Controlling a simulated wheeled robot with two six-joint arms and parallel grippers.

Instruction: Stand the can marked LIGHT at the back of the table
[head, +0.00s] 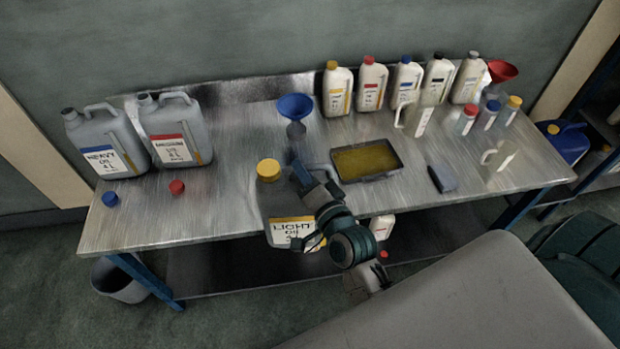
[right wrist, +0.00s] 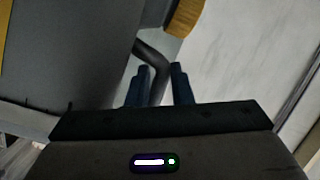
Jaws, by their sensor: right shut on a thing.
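The LIGHT can (head: 290,227) is grey with a yellow cap and a yellow-banded label, upright at the table's front edge in the head view. My right gripper (head: 302,170) is shut on its handle. In the right wrist view the two blue fingers (right wrist: 160,88) are on either side of the dark handle, with the can's grey body (right wrist: 70,50) at left and part of its yellow cap at top. My left gripper is not in view.
A blue funnel (head: 295,108) stands behind the LIGHT can, and a tray of yellow oil (head: 398,158) is to its right. Several white bottles (head: 370,84) line the back right. Loose blue (head: 110,199) and red (head: 177,187) caps lie at left. Table between the red-labelled can and funnel is bare.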

